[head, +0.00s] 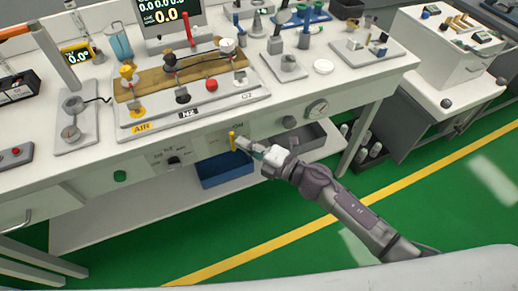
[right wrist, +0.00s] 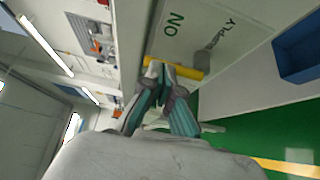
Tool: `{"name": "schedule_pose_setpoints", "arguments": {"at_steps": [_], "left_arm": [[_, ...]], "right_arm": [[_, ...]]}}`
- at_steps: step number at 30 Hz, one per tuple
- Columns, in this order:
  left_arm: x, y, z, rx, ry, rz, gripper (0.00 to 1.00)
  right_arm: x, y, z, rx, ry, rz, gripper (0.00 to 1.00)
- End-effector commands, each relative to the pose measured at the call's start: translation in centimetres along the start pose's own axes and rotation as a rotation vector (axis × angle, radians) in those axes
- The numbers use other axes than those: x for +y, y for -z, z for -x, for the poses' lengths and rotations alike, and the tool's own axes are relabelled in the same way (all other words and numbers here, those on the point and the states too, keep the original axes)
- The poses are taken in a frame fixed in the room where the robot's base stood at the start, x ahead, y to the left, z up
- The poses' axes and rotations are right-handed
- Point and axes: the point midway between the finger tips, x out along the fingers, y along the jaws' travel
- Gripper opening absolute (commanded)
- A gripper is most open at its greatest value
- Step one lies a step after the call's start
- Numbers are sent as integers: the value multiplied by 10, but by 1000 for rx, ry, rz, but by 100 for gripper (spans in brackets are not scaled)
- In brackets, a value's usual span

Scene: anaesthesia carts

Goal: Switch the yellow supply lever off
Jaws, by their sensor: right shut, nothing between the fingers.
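The yellow supply lever (head: 232,141) is on the white front panel of the bench, below the worktop edge, and stands roughly upright in the head view. In the right wrist view the yellow lever (right wrist: 172,68) runs out from a grey pivot (right wrist: 202,60), beside the printed words ON and SUPPLY. My right gripper (head: 244,143) is at the lever's right side in the head view, its fingers closed and empty. In the right wrist view the fingertips (right wrist: 164,82) are close against the lever; whether they touch is unclear. My left gripper is not in view.
A blue bin (head: 226,170) and a grey bin (head: 302,144) are below the panel. A dark selector knob (head: 174,160), a green button (head: 120,176) and a round gauge (head: 317,109) share the bench front. The green floor in front is clear.

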Motion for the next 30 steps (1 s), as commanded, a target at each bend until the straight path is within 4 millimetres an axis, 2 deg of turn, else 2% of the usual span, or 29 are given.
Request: {"name": "schedule_pose_setpoints", "arguments": {"at_steps": [4, 15, 30], "left_arm": [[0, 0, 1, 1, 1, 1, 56], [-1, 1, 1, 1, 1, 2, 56], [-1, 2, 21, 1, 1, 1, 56]], "right_arm": [[0, 0, -8, 0, 0, -1, 0], [0, 0, -9, 0, 1, 1, 0], [3, 4, -11, 0, 44, 67, 0]]}}
